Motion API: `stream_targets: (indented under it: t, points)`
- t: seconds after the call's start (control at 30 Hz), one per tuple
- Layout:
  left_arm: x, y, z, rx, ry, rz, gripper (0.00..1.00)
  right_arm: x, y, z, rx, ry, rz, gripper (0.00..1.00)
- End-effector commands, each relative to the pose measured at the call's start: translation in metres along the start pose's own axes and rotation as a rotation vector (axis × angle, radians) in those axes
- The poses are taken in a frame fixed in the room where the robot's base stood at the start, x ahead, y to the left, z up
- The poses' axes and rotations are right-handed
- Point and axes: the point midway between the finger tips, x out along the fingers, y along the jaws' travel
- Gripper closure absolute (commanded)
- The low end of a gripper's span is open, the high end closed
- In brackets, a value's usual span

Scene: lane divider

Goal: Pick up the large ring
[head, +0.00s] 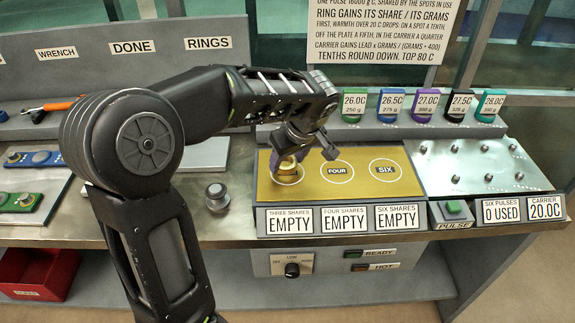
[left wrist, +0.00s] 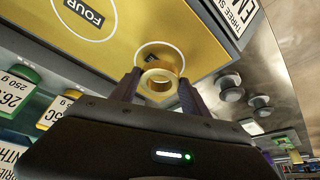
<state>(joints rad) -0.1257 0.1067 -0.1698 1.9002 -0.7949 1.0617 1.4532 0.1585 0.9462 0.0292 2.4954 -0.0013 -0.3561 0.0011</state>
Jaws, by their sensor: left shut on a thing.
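A gold ring (left wrist: 160,84) sits between the two fingers of my left gripper (left wrist: 157,90) in the left wrist view; it is the only loose ring I can make out, and I cannot judge its size against others. My left gripper (head: 304,158) is shut on it over the left, "three" circle of the yellow plate (head: 376,191) in the head view. There the ring (head: 288,163) is mostly hidden by the fingers. I cannot tell whether it touches the plate. The right gripper is not in view.
Three signs in front of the plate read EMPTY. A silver knob (head: 217,196) stands left of the plate. A row of coloured, labelled blocks (head: 426,104) stands behind it. A pegged carrier panel (head: 473,166) and a green pulse button (head: 454,207) are at right.

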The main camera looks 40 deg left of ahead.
Motion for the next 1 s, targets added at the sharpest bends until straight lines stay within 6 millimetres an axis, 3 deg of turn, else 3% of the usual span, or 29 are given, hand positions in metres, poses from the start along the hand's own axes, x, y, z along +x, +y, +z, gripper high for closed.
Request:
stream_targets:
  t: [0.4, 1.0]
  points:
    - [-0.068, 0.001, -0.028, 0.000, 0.002, 0.004, 0.93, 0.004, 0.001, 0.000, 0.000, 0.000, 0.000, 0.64]
    - [-0.074, 0.000, -0.030, 0.001, 0.001, 0.001, 0.93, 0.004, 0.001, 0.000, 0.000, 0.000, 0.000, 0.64]
